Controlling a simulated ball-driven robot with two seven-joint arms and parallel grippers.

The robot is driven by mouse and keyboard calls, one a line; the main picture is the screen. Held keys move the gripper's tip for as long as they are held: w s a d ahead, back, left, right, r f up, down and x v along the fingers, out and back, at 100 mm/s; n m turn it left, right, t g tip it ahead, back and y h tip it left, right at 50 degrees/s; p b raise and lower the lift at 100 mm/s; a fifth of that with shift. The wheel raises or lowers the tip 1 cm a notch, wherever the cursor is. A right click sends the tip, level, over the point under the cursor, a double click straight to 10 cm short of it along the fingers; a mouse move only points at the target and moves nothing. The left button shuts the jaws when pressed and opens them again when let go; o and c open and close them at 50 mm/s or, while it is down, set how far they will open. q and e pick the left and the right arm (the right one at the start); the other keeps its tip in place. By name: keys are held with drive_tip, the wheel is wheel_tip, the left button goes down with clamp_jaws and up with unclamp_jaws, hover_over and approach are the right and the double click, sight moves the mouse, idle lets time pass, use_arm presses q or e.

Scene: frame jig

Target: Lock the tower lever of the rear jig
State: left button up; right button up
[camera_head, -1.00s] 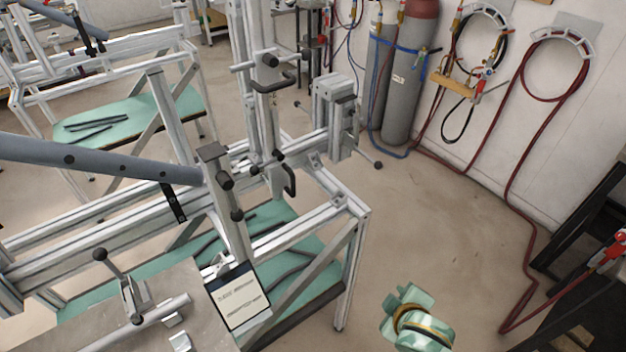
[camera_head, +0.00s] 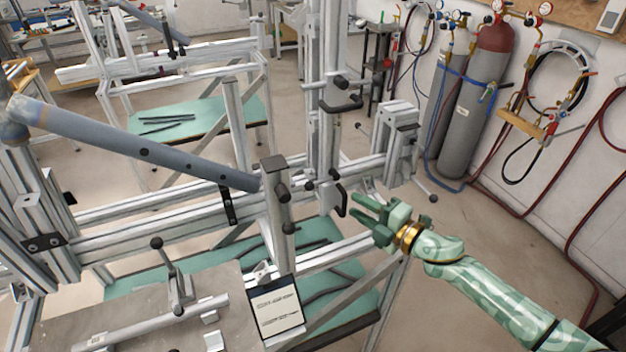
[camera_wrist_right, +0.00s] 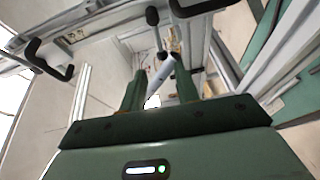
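The near jig's upright tower (camera_head: 327,130) is an aluminium post with an upper black lever handle (camera_head: 342,106) and a lower black lever handle (camera_head: 341,199). My right gripper (camera_head: 362,206) is just right of the lower handle, seemingly apart from it. In the right wrist view its two green fingers (camera_wrist_right: 160,92) are spread, with nothing held between them. That view also shows a black handle at the left (camera_wrist_right: 48,60) and another at the top (camera_wrist_right: 197,7); I cannot tell which lever is which there. My left gripper is out of view.
A blue-grey tube (camera_head: 140,150) slopes across the jig. A clamp block (camera_head: 400,150) with a knobbed rod stands behind my gripper. A label card (camera_head: 275,308) and a toggle clamp (camera_head: 178,285) are in front. Gas cylinders (camera_head: 470,110) stand behind; another jig (camera_head: 190,70) is behind left.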

sight(322, 180)
drive_tip(key=b+x, duration=0.3)
drive_tip(key=x, duration=1.2)
drive_tip(key=shift+b, duration=0.3)
clamp_jaws()
